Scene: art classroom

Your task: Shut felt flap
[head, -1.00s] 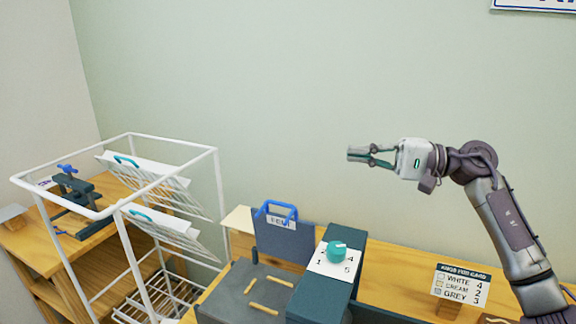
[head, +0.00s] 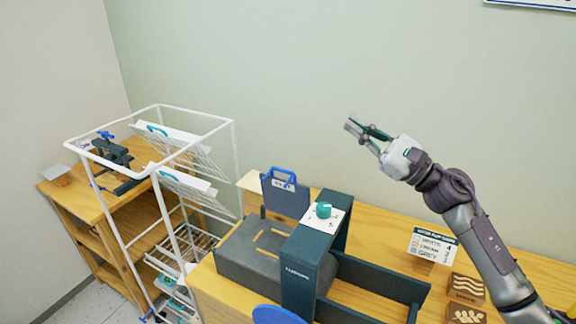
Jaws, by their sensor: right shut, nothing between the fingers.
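The felt flap (head: 285,199) is a dark blue-grey panel with a blue handle (head: 284,175) and a small label on its top edge. It stands upright at the back of a dark grey press bed (head: 245,262), which has tan slots on top. My right gripper (head: 357,129) is shut and empty. It is in the air above and to the right of the flap, well apart from it, in front of the wall. My left gripper is not in view.
A dark green press frame with a teal dial (head: 323,210) stands right of the bed. A white wire rack (head: 236,165) is at the left. A blue disc (head: 278,315) shows at the bottom.

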